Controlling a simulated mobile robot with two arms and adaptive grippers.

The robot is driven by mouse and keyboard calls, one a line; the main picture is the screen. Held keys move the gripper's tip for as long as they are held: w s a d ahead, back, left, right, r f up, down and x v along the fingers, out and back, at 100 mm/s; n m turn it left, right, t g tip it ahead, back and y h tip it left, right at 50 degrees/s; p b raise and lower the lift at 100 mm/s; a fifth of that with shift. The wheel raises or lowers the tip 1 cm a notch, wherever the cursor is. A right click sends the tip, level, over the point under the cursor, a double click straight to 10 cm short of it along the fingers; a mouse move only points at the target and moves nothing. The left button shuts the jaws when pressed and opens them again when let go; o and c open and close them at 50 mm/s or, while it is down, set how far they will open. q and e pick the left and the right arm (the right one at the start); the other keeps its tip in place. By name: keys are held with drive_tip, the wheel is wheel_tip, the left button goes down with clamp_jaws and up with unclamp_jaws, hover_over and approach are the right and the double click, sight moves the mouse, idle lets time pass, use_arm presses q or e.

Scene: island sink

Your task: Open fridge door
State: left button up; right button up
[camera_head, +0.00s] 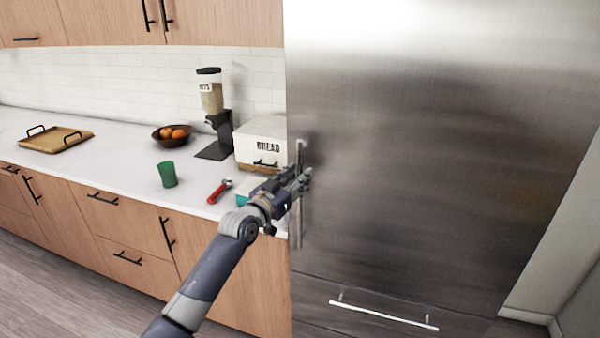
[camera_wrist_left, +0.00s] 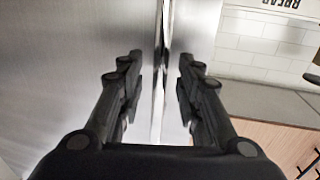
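The fridge door (camera_head: 430,150) is a large brushed-steel panel on the right of the head view, and it looks shut. Its vertical handle (camera_head: 299,225) is a thin bar along the left edge, partly hidden by my left gripper (camera_head: 301,180). In the left wrist view the handle (camera_wrist_left: 159,75) runs between the two spread fingers of my left gripper (camera_wrist_left: 158,88). Gaps show on both sides of the bar, so the gripper is open around it. My right gripper is not in view.
A lower drawer with a horizontal handle (camera_head: 384,315) lies below the door. On the counter (camera_head: 110,160) left of the fridge are a bread box (camera_head: 262,140), dispenser (camera_head: 211,95), green cup (camera_head: 167,174), red-handled tool (camera_head: 219,192), fruit bowl (camera_head: 160,137) and tray (camera_head: 55,141). A wall stands at right.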

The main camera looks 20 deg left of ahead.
use_arm(q)
drive_tip(key=shift+x, duration=0.95)
drive_tip(key=shift+s, duration=0.1)
drive_tip(key=shift+c, duration=0.6)
clamp_jaws()
drive_tip(key=shift+f, duration=0.15)
